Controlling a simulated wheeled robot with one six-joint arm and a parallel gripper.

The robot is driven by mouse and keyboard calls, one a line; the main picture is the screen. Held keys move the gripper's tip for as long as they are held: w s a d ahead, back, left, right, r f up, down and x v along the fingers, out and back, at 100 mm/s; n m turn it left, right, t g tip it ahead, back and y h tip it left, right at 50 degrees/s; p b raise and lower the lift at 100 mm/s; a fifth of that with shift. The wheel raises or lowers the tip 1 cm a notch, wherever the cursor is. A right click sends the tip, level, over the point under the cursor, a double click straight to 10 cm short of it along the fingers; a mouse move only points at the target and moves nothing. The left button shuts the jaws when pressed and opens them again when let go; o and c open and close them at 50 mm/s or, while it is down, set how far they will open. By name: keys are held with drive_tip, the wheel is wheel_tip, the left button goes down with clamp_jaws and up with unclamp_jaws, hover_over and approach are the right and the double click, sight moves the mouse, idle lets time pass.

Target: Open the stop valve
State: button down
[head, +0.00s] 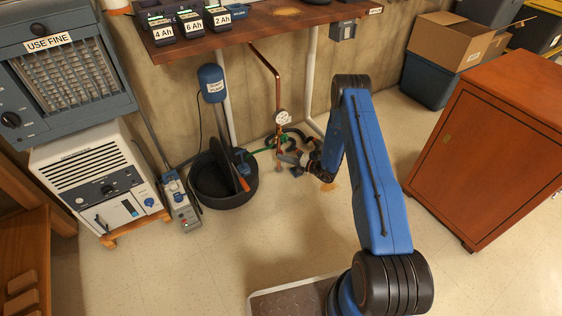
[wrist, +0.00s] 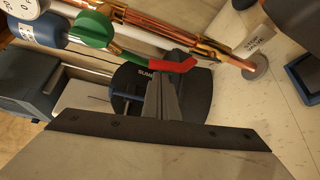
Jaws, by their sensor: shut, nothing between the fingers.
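The stop valve's red lever (wrist: 172,66) shows in the wrist view beside a copper pipe (wrist: 215,47), running roughly along it. A green part (wrist: 92,30) adjoins the lever's left end. In the head view the copper pipe (head: 278,88) comes down the wall past a round gauge (head: 283,118) to the valve area, which is small and partly hidden by my arm. My gripper (wrist: 168,82) is shut and empty, its fingertips close to the lever; whether they touch cannot be told. In the head view my gripper (head: 291,158) is low by the pipe.
A black tub (head: 222,185) stands left of the pipe, with a green hose (head: 265,149) near it. A workbench (head: 265,25) overhangs the area. A brown cabinet (head: 490,155) stands right. A white paper tag (wrist: 258,40) hangs near the pipe. Floor in front is clear.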

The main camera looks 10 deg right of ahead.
drive_tip(key=shift+d, duration=0.1)
drive_tip(key=shift+w+d+r+m+y, duration=0.2)
drive_tip(key=shift+d+m, duration=0.15)
drive_tip(key=shift+d, duration=0.15)
drive_tip(key=shift+w+d+r+m+y, duration=0.1)
drive_tip(key=shift+w+d+m, duration=0.05)
drive_tip(key=shift+d+m, duration=0.3)
